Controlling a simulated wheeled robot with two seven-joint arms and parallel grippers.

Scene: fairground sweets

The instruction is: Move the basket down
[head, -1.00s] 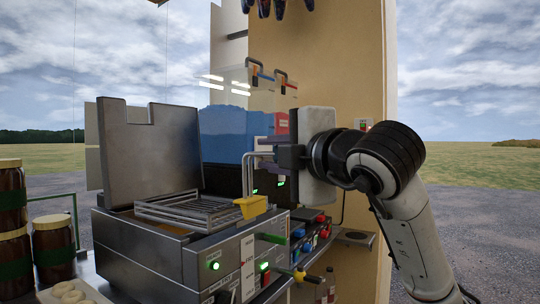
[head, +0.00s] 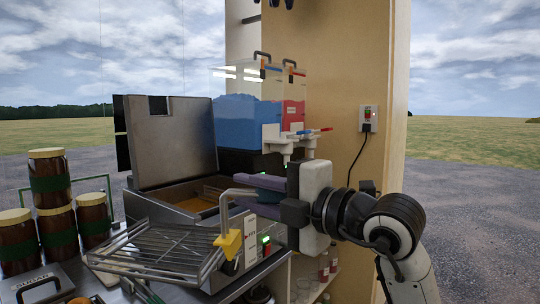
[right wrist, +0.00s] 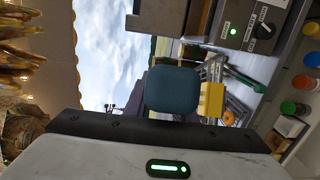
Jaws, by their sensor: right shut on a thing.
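The wire basket (head: 160,250) hangs out in front of the steel fryer (head: 262,232), tilted, with its mesh to the left of the yellow clip (head: 228,242). Its bent metal handle rises from the clip into my right gripper (head: 258,190), which is shut on it. In the right wrist view the yellow clip (right wrist: 210,98) shows beside a dark teal finger (right wrist: 172,90). The fryer's well holds orange-brown oil (head: 198,204), and its lid (head: 172,140) stands open behind. My left gripper is not in view.
Jars with yellow lids (head: 50,178) are stacked at the left on the counter. Dispensers with blue (head: 245,122) and red contents stand behind the fryer. A wall socket with a cable (head: 368,118) is at the right.

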